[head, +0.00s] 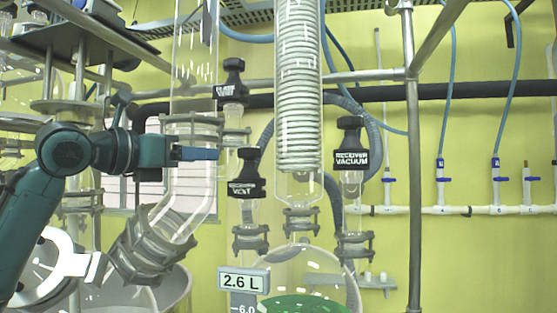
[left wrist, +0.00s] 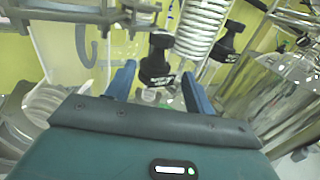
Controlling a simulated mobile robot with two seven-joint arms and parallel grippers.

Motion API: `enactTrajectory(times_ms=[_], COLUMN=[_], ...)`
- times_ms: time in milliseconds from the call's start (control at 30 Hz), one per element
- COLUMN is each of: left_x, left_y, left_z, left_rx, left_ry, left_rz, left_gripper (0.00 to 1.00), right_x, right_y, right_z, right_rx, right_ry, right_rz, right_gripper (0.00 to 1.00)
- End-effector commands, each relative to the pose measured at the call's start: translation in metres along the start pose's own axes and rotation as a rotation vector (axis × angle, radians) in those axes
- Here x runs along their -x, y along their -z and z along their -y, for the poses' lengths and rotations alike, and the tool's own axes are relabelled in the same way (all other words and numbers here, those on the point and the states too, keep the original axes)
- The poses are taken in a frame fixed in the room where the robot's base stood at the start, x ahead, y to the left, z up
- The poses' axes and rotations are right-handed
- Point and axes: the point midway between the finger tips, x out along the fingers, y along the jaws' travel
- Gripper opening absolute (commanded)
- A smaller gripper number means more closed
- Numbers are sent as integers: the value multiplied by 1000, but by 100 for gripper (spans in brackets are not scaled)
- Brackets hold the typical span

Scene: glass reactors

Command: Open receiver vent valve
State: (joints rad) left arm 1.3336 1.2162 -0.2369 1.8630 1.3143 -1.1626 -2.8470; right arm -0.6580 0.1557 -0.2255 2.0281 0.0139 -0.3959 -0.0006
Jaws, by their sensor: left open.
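The receiver vent valve (head: 246,180) is a black, labelled knob on a clear glass neck, near the middle of the head view. It stands upright above the round glass receiver (head: 315,262). My left gripper (head: 212,153) is open, a short way to the left of the knob and a little higher than its label. In the left wrist view the black knob (left wrist: 157,62) shows beyond and between the two blue fingertips, with a visible gap from the fingers. The fingers hold nothing. My right gripper is not in view.
The receiver vacuum valve (head: 350,148) stands to the right of the vent valve. Another black valve (head: 233,82) is above it. A glass coil condenser (head: 298,90) hangs between them. A wide glass tube with a grey clamp (head: 150,245) lies below my left gripper. A steel post (head: 413,190) stands at right.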

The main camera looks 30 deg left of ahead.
Motion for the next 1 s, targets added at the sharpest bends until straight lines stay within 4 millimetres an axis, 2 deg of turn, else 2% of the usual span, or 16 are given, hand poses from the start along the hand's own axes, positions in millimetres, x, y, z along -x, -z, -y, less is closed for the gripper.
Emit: enactTrajectory(times_ms=[133, 267, 700, 833, 1000], left_x=[0, -10, -98, -116, -129], left_y=[-2, -3, -4, -4, -2], left_z=[0, 0, 1, 0, 0], left_rx=[-5, -4, -2, -3, -4], left_ry=[-1, 1, 3, 1, 0], left_rz=[2, 2, 1, 1, 2], left_gripper=[53, 53, 53, 53, 53], right_x=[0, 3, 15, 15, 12], right_y=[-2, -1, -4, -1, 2], right_z=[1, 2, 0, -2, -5], right_rx=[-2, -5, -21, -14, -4], right_ry=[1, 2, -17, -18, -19], right_rz=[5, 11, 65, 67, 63], right_gripper=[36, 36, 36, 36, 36])
